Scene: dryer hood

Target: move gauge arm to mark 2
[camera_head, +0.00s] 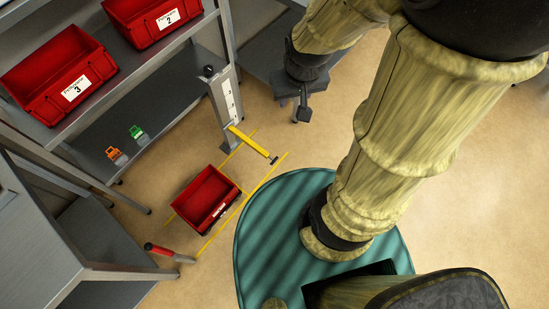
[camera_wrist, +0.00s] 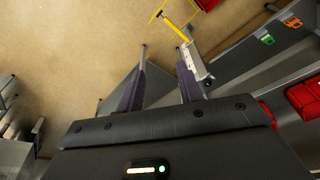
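The gauge is a grey post with a white scale strip (camera_head: 228,100) beside the shelf rack. The yellow gauge arm (camera_head: 250,142) sticks out low from the post, with a small dark end piece. The scale marks are too small to read. In the wrist view the yellow arm (camera_wrist: 176,27) shows at the top, and the post (camera_wrist: 198,62) runs down behind my right finger. My gripper (camera_head: 302,106) is to the right of the post in the head view, apart from it. The wrist view shows its two fingers (camera_wrist: 161,72) spread, with nothing between them.
A red bin (camera_head: 205,200) sits on the floor among yellow lines, near a red-handled tool (camera_head: 168,252). The shelf rack (camera_head: 150,95) holds labelled red bins (camera_head: 60,75) plus orange (camera_head: 116,155) and green (camera_head: 136,132) items. Open floor lies right of the post.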

